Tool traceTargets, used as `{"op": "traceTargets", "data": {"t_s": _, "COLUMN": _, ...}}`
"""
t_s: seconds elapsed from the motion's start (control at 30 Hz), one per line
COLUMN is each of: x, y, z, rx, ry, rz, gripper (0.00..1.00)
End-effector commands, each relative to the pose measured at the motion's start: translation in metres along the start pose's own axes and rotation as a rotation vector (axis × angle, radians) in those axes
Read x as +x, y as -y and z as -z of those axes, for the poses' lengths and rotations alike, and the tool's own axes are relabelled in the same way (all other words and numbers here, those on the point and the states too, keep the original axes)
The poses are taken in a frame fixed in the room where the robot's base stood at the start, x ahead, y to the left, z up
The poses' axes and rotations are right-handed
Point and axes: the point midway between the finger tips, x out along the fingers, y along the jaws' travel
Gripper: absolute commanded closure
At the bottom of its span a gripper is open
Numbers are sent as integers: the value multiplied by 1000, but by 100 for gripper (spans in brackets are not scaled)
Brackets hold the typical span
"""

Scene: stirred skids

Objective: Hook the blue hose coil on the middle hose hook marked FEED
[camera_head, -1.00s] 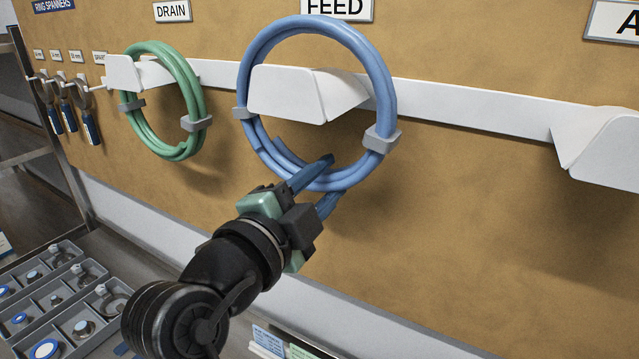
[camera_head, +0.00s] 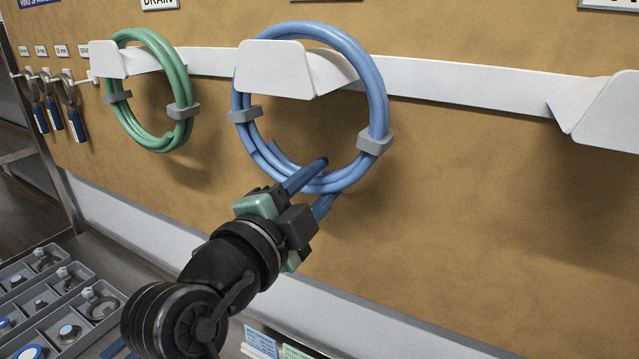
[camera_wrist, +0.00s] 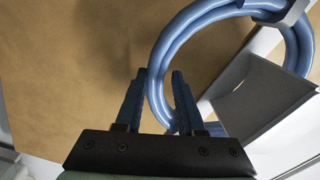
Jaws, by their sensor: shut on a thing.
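The blue hose coil (camera_head: 377,95) hangs around the white middle hose hook (camera_head: 275,70). The hook's front plate covers the coil's upper left part, and the top of the coil rises just above the plate. Whether the coil's top rests on the hook, I cannot tell. My gripper (camera_head: 324,183) is shut on the bottom of the coil, with one finger inside the ring. The wrist view also shows the coil (camera_wrist: 160,70), my fingers (camera_wrist: 159,85) and the grey-looking hook plate (camera_wrist: 265,95). The FEED sign is cut off at the top edge.
A green hose coil (camera_head: 180,75) hangs on the left hook (camera_head: 108,60) under the DRAIN sign (camera_head: 160,4). An empty hook (camera_head: 610,112) is at the right. Ring spanners (camera_head: 70,105) hang far left. A compartment tray (camera_head: 60,310) lies below.

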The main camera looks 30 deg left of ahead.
Motion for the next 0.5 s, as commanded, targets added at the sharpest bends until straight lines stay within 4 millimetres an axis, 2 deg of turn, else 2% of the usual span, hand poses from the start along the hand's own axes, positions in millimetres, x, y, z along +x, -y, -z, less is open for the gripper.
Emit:
{"op": "traceTargets", "data": {"t_s": 0.33, "x": 0, "y": 2, "z": 1, "rx": 2, "ry": -2, "rz": 5, "gripper": 100}}
{"op": "traceTargets", "data": {"t_s": 0.37, "x": 0, "y": 2, "z": 1, "rx": 2, "ry": -2, "rz": 5, "gripper": 57}}
{"op": "traceTargets", "data": {"t_s": 0.5, "x": 0, "y": 2, "z": 1, "rx": 1, "ry": -1, "rz": 4, "gripper": 31}}
